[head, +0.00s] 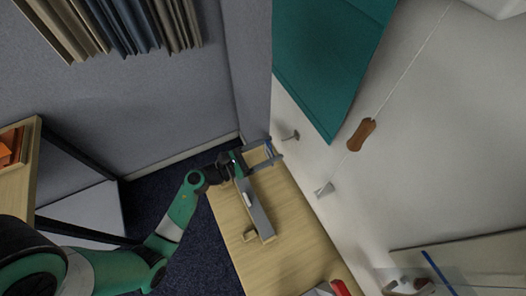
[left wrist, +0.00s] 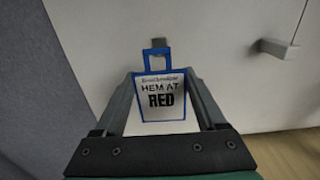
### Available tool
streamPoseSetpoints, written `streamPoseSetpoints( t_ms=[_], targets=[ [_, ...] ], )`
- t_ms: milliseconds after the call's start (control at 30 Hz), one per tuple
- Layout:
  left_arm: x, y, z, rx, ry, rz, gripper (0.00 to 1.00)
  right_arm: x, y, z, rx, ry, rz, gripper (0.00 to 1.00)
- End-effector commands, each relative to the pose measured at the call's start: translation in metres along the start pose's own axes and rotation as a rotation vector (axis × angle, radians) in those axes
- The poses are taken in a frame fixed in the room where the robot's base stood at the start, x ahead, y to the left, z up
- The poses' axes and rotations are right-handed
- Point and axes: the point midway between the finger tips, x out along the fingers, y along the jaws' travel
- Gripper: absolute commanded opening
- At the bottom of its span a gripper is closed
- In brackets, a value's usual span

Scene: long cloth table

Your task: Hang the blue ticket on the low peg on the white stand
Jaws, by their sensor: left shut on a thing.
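The blue ticket (left wrist: 158,115) is a white card with a blue frame, a square blue loop on top and the words "HEM AT RED". My left gripper (head: 275,150) is shut on it, with a finger on each side, and holds it upright facing the white stand (left wrist: 225,95). In the left wrist view a grey peg (left wrist: 158,43) shows at the top of the loop; I cannot tell whether it goes through. In the head view that peg (head: 290,136) looks a little apart from the gripper. Another grey peg (left wrist: 278,48) is to the right. My right gripper is not in view.
A teal cloth (head: 335,60) hangs beside the pegs. A brown wooden piece (head: 361,134) is on a cord against the white surface. A wooden tabletop (head: 290,245) lies below my left gripper. A grey partition (head: 150,110) stands to the left.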

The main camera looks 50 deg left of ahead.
Motion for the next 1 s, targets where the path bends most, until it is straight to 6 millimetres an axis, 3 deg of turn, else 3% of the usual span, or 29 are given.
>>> streamPoseSetpoints(
  t_ms=[700,1000],
  targets=[
    [0.05,-0.001,-0.005,0.001,-0.001,-0.001,0.22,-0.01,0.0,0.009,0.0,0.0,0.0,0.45],
    [0.061,-0.001,-0.01,0.0,-0.001,-0.001,0.22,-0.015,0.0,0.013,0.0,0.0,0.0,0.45]
  ],
)
